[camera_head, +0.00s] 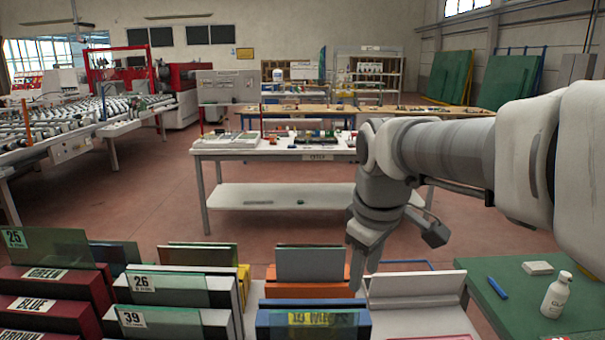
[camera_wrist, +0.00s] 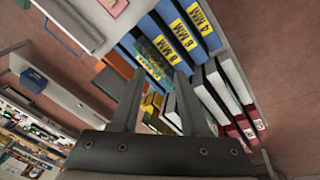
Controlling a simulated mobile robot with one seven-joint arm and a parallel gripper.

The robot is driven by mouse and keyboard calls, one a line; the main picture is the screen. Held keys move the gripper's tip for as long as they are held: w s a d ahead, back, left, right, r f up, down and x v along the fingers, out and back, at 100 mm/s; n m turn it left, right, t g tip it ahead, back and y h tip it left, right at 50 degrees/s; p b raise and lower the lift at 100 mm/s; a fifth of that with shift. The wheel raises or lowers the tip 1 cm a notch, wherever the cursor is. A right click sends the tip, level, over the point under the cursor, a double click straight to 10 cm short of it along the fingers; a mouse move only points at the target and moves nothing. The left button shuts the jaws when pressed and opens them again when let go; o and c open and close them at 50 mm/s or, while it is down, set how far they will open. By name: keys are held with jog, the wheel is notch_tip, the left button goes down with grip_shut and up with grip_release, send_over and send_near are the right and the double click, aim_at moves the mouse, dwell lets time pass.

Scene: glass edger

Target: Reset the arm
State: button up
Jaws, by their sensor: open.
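My gripper (camera_head: 360,272) hangs from the arm at the right of centre in the head view, pointing down above the rack of glass slots. In the wrist view its two fingers (camera_wrist: 160,78) are apart with nothing held between them. Below them are the slots, with blue dividers (camera_wrist: 178,38) marked in MM and a green glass sheet (camera_wrist: 152,58). The arm reaches in from the right, bent at the elbow. How far the fingertips are above the slots is hard to tell.
Glass pieces stand in red, white, blue and orange slots (camera_head: 310,318) along the front. A green-topped table (camera_head: 520,318) at the right holds a white bottle (camera_head: 557,296), a blue item (camera_head: 497,288) and a pale block (camera_head: 538,267). A white workbench (camera_head: 270,150) stands beyond open floor.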

jog(key=s+d+f+m+t, duration=0.1)
jog(key=s+d+m, duration=0.1)
jog(key=s+m, duration=0.2)
jog(key=s+d+f+m+t, duration=0.1)
jog(key=s+m, duration=0.4)
jog(key=s, duration=0.6)
jog(key=shift+d+f+t, duration=0.3)
jog(key=shift+d+f, duration=0.15)
jog(key=shift+f, duration=0.25)
